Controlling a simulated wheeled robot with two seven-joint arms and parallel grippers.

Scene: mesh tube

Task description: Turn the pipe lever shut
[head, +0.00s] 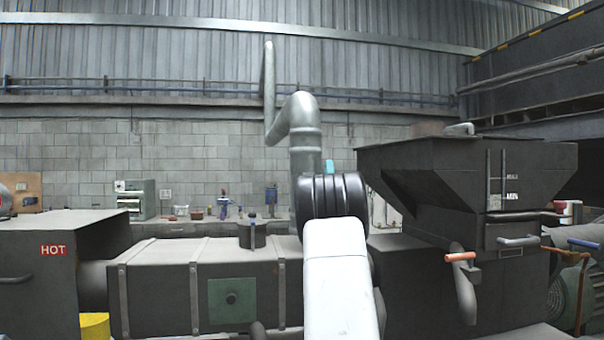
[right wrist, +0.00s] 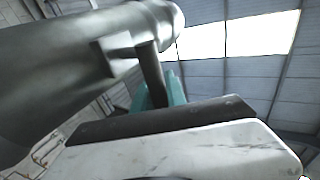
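In the right wrist view, a dark lever bar (right wrist: 151,76) sticks out from a square block on a big grey pipe (right wrist: 60,70). The teal fingers of my right gripper (right wrist: 158,88) show on both sides of this bar, close to it. Whether they press on it cannot be told. In the head view, the grey pipe (head: 305,140) rises behind my right arm, and the lever is hidden there. Only a bit of teal of my right gripper (head: 328,166) shows above the black arm joint. My left gripper is not in view.
A dark hopper (head: 450,180) stands right of my arm, with an orange-handled lever (head: 461,257) below it. A bench with small items stands at the back wall.

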